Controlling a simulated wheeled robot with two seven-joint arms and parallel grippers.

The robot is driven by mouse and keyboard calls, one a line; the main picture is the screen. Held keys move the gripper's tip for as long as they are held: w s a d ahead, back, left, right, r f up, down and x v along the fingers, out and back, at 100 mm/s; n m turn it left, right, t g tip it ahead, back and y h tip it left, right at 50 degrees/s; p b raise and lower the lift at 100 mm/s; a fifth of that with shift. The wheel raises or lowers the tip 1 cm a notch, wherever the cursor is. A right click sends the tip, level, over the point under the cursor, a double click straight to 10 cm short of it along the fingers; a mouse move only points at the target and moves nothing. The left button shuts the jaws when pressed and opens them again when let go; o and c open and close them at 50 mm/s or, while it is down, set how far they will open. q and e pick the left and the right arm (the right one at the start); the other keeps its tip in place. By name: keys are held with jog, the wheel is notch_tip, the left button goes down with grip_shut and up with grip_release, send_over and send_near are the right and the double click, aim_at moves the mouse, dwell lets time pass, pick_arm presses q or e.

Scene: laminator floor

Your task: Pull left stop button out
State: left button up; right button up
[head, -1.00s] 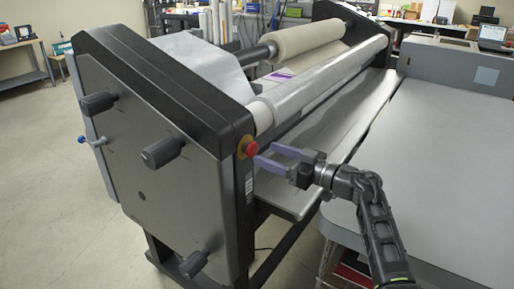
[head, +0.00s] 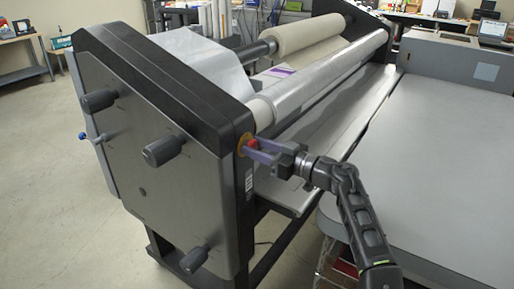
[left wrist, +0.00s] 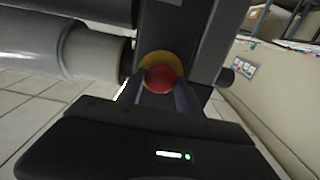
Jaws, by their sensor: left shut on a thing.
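The left stop button (head: 252,142) is a red knob on a yellow base, set in the black end frame of the laminator (head: 190,80). In the left wrist view the red button (left wrist: 160,78) sits in front of its yellow ring (left wrist: 160,58), between the two fingers. My left gripper (head: 256,149) is shut on the button, with its purple fingers on either side of it. In the head view the fingers partly hide the button. My right gripper is not in view.
Black knobs (head: 163,149) stick out of the laminator's side panel. Long rollers (head: 330,75) run back from the end frame above a metal shelf. A grey table (head: 440,140) lies to the right of the arm. Open floor shows at the left.

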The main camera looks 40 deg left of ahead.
pick_arm(q)
grip_shut()
dwell(0.3)
jog(key=shift+d+b, duration=0.6)
jog(key=shift+b, duration=0.6)
jog(key=shift+o, duration=1)
grip_release()
jog(key=o, duration=0.3)
jog(key=shift+d, duration=0.2)
jog(key=shift+o, duration=0.7)
jog(key=shift+a, duration=0.1)
